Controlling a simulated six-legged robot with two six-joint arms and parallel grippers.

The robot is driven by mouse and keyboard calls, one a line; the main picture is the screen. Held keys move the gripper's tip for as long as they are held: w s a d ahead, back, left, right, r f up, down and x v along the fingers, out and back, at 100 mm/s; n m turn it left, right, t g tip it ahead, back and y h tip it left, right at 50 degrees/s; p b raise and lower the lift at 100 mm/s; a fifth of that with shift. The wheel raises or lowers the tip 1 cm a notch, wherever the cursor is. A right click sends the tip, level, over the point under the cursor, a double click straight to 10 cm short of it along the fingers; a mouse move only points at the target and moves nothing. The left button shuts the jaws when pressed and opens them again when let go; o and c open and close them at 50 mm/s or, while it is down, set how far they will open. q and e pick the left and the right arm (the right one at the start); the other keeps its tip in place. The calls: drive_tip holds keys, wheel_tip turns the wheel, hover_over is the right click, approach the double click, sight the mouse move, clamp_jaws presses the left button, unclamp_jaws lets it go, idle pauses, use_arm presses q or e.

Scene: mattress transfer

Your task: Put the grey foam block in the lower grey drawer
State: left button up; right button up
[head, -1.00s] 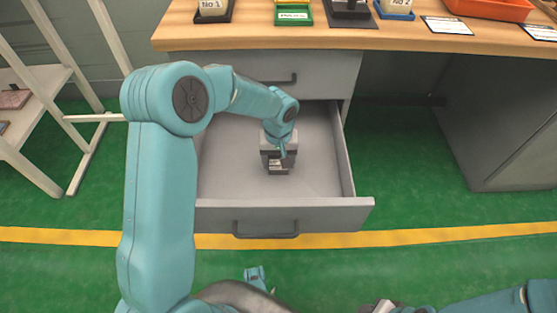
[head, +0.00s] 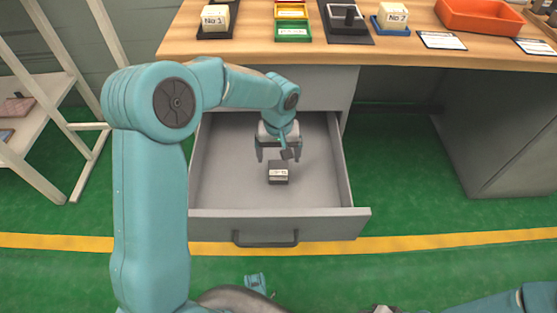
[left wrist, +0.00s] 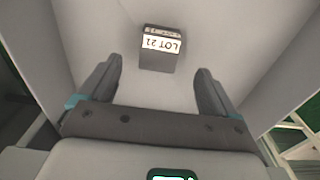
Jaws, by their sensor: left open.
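The grey foam block (head: 278,174), dark grey with a white label, lies on the floor of the open lower grey drawer (head: 225,190). In the left wrist view the block (left wrist: 160,60) shows a label reading LOT 21. My left gripper (head: 278,157) is open and empty above the drawer floor, just behind and above the block in the head view. Its fingers are apart from the block. My right arm shows at the bottom right edge; its gripper (head: 385,308) is mostly cut off, so its jaws cannot be read.
The wooden desk top (head: 400,55) above holds a No 1 block (head: 214,18), a No 7 block (head: 392,17), a green tray (head: 293,31), a black tray (head: 348,25) and an orange bin (head: 480,17). A white shelf (head: 40,110) stands at left. Green floor is clear in front.

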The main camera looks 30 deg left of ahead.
sight(279, 169)
use_arm(q)
wheel_tip(279, 169, up, 4)
drive_tip(key=shift+r+p, duration=0.15)
drive_tip(key=shift+p, duration=0.3)
